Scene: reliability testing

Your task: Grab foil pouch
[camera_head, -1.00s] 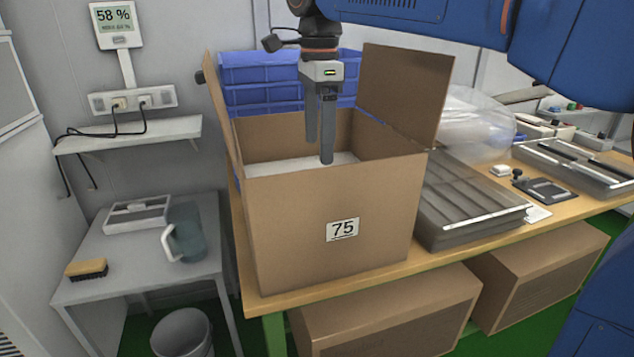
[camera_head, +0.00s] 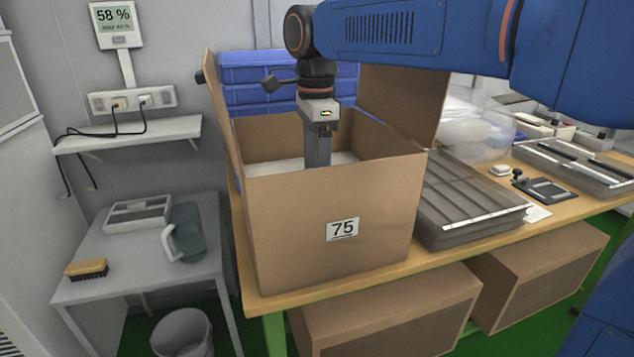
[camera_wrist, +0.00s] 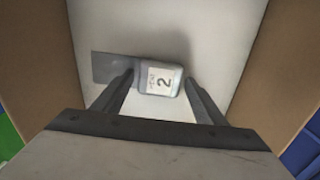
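In the wrist view a small grey item (camera_wrist: 143,84) with a white label reading 2 lies on the pale floor of the open cardboard box (camera_head: 300,230). It looks like the foil pouch. A flat darker grey piece (camera_wrist: 112,68) extends to its left; I cannot tell whether it is part of the same item. My gripper (camera_wrist: 160,78) is open, with one finger on each side of the labelled part. I cannot tell whether the fingers touch it. In the head view my gripper (camera_head: 317,160) reaches down into the box, its fingertips hidden by the front wall. The item is hidden there.
The box walls and raised flaps (camera_head: 405,98) surround my gripper. Blue crates (camera_head: 262,75) stand behind. A grey partitioned tray (camera_head: 470,205) is to the right on the wooden table (camera_head: 400,268). A side table (camera_head: 130,265) holds a brush (camera_head: 86,269) and a jug (camera_head: 188,240).

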